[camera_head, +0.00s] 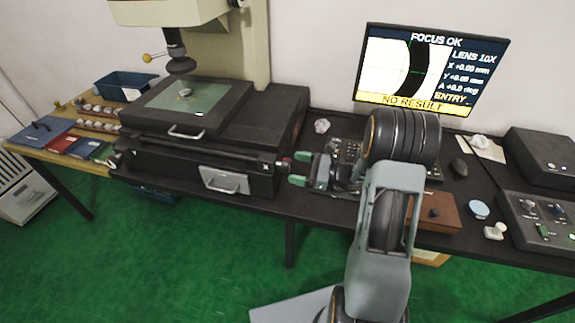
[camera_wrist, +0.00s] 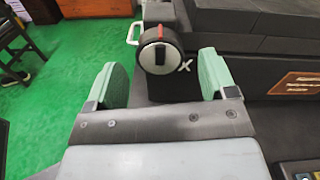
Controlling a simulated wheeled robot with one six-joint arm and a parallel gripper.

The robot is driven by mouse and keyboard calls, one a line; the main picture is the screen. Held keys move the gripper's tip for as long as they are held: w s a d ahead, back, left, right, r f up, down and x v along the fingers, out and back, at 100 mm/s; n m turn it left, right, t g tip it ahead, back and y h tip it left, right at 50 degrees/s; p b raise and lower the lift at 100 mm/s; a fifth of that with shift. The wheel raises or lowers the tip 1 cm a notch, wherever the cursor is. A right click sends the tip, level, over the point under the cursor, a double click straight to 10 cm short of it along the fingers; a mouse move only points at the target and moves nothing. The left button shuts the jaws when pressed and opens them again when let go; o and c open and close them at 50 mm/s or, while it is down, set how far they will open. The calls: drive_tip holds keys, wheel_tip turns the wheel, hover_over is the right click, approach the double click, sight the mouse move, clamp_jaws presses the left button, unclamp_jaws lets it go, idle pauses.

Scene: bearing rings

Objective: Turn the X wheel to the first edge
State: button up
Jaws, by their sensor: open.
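The X wheel (camera_wrist: 158,56) is a round dark knob with a pale face, a black grip bar and a red mark at its top, beside a white X. In the head view it is the small knob (camera_head: 283,164) at the stage's right end. My gripper (camera_head: 299,169) is open, its two green fingers pointing at the wheel. In the wrist view the wheel is ahead, between the fingers in the picture; I see no contact. The monitor (camera_head: 432,68) reads FOCUS OK, LENS 10X, X +0.00 mm and NO RESULT, with a dark curved band beside a green cross.
The measuring stage (camera_head: 190,100) carries a small ring (camera_head: 185,92) on its glass, under the lens (camera_head: 180,62).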

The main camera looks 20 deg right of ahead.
sight(288, 166)
drive_tip(key=shift+x, duration=1.8)
drive_tip(key=shift+c, duration=0.4)
drive_tip(key=c, duration=0.9)
drive_tip(key=shift+o, duration=0.3)
drive_tip(key=shift+f+n+b, duration=0.35)
drive_tip(key=shift+n+b, duration=0.25)
drive_tip(key=shift+b, duration=0.35)
drive_tip(key=shift+f+n+b, duration=0.1)
drive_tip(key=shift+n+b, duration=0.6)
drive_tip(key=shift+b, duration=0.2)
drive_tip(key=shift+n+b, duration=0.9)
drive_tip(key=shift+b, duration=0.15)
drive_tip(key=shift+r+n+b, duration=0.3)
drive_tip(key=shift+r+n, duration=0.1)
drive_tip(key=shift+n, duration=0.1)
